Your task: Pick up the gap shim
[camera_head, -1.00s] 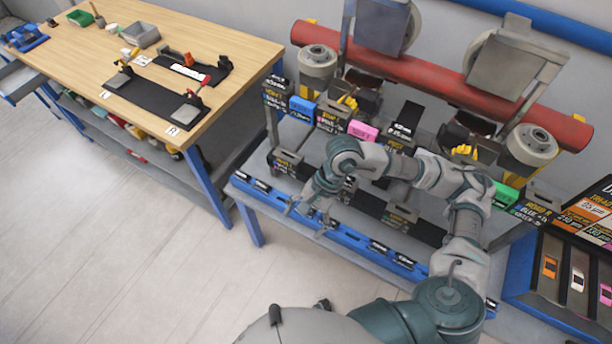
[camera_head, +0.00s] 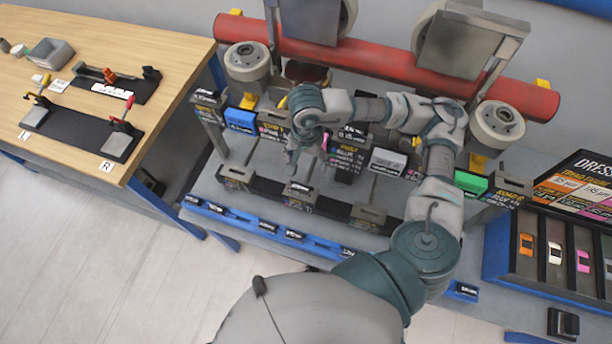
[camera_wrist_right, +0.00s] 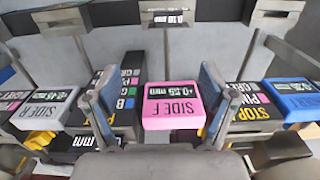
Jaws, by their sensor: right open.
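No part in view carries the words gap shim. In the right wrist view, a pink block (camera_wrist_right: 172,103) marked "SIDE F" and "+0.55 mm" lies between the spread fingers of my right gripper (camera_wrist_right: 150,88), with space on both sides. A sliver of pink (camera_head: 325,142) shows beside the gripper in the head view. My right gripper (camera_head: 303,158) is open and empty there, pointing down over the grey bench. Similar blocks flank the pink one: grey (camera_wrist_right: 45,106) at left and blue (camera_wrist_right: 295,98) at right. My left gripper is not in view.
A blue rail (camera_head: 262,228) with small black labels runs along the bench front. Behind are a red roller (camera_head: 390,62) and grey drums. A green block (camera_head: 470,182) sits at right, near a tray of small cars (camera_head: 540,285). A wooden table (camera_head: 120,50) stands left.

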